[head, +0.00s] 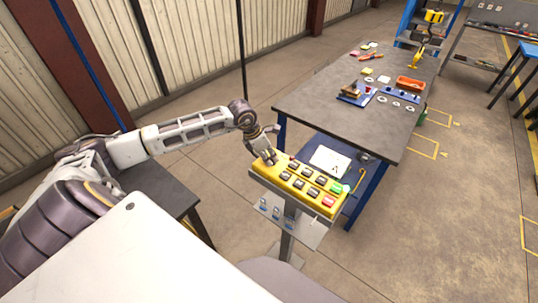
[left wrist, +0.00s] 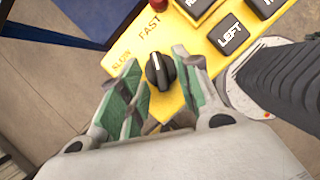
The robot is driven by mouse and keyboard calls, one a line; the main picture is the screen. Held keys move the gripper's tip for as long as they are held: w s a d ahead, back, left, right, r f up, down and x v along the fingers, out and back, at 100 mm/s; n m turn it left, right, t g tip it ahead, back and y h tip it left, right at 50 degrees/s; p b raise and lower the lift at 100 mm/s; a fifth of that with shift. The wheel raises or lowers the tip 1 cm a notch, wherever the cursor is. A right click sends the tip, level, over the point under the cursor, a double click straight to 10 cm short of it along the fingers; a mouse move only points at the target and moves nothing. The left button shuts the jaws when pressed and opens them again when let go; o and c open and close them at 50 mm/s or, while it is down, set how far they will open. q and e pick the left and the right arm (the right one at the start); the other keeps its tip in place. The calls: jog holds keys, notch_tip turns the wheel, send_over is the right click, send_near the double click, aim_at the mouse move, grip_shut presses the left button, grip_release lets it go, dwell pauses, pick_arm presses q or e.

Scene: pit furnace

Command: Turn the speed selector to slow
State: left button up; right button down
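The speed selector is a black knob (left wrist: 160,72) with a white pointer line on a yellow control box (head: 292,183). In the left wrist view the labels SLOW and FAST are printed beside it, and the pointer line appears turned toward FAST. My left gripper (head: 265,157) is at the far left end of the box in the head view. In the left wrist view its green-padded fingers (left wrist: 161,64) are open, one on each side of the knob, with gaps visible. The head view hides the knob behind the gripper. My right gripper is not in view.
Several black push buttons, including LEFT (left wrist: 231,36), sit close to the knob. A red button (left wrist: 158,4) is beyond the labels. The box stands on a post. A workbench (head: 330,95) with tools and parts stands behind it. Open floor lies to the right.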

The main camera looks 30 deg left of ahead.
pick_arm(q)
jog(key=shift+f, duration=0.2)
jog(key=shift+c, duration=0.3)
grip_shut()
